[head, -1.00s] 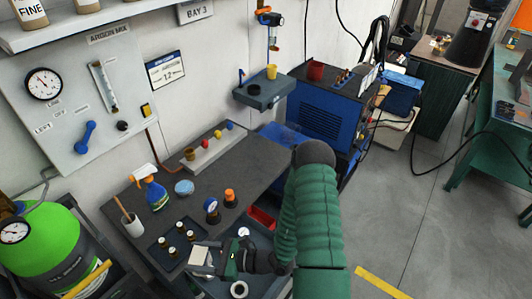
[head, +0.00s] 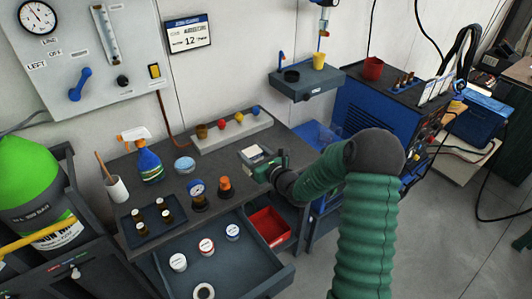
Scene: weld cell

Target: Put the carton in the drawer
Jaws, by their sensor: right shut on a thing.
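The carton (head: 252,154), a small box with a pale top, is held at the end of my right gripper (head: 269,168), above the right part of the grey bench top. The gripper is shut on the carton, and its fingers are partly hidden. The drawer (head: 270,279) is pulled out below the bench front. It holds several round tins and a white roll (head: 204,291). The carton is behind and above the drawer, apart from it. My left gripper is not in view.
A gauge (head: 197,192), an orange-topped item (head: 225,188) and a tray of small bottles (head: 137,238) stand near the bench front. A spray bottle (head: 149,163) and a rack with coloured knobs (head: 205,142) are behind. A red bin (head: 268,228) sits right of the drawer.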

